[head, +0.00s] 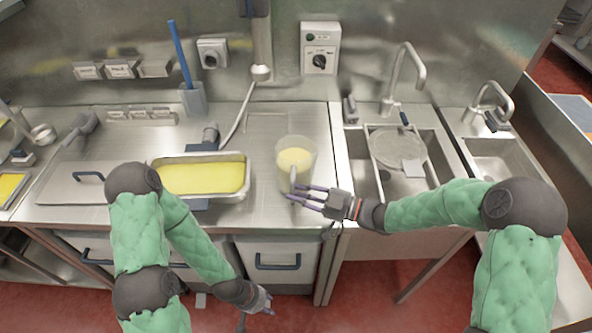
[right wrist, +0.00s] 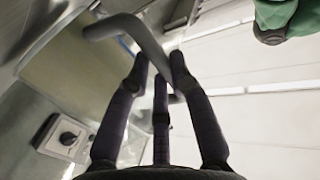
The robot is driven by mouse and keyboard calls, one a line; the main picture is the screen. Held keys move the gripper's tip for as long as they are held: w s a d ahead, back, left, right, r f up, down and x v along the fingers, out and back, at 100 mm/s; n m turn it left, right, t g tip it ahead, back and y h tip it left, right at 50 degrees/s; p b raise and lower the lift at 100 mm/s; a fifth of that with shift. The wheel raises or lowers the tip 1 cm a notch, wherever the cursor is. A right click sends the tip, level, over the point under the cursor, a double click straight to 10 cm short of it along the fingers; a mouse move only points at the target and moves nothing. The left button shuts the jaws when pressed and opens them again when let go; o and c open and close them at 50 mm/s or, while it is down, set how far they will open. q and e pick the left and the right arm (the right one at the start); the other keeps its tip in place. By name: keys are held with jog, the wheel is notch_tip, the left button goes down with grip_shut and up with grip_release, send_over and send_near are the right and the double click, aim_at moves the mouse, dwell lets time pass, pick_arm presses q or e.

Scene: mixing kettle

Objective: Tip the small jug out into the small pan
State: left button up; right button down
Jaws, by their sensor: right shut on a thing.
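A clear jug (head: 303,153) with pale yellow contents stands upright on the steel counter, its handle (head: 293,178) towards me. My right gripper (head: 300,194) is at that handle from the right, and its dark fingers (right wrist: 160,70) close around the grey handle bar (right wrist: 125,28) in the right wrist view. A rectangular metal pan (head: 243,194) holding yellow contents is left of the jug, apart from it. My left gripper (head: 264,301) hangs low in front of the counter, away from both; its small fingers do not show whether they are open or shut.
A sink (head: 440,165) with a round mesh sieve (head: 397,148) and a tap (head: 395,85) lies to the right. A flat steel lid (head: 75,190) lies left of the pan. A hose (head: 240,112) hangs behind the pan and jug. A narrow strip of counter is clear between pan and jug.

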aim_at(294, 174)
notch_tip(294, 174, up, 5)
jog(key=p, duration=0.3)
jog(key=shift+r+p, duration=0.15)
jog(key=shift+p, duration=0.25)
jog(key=shift+d, duration=0.1)
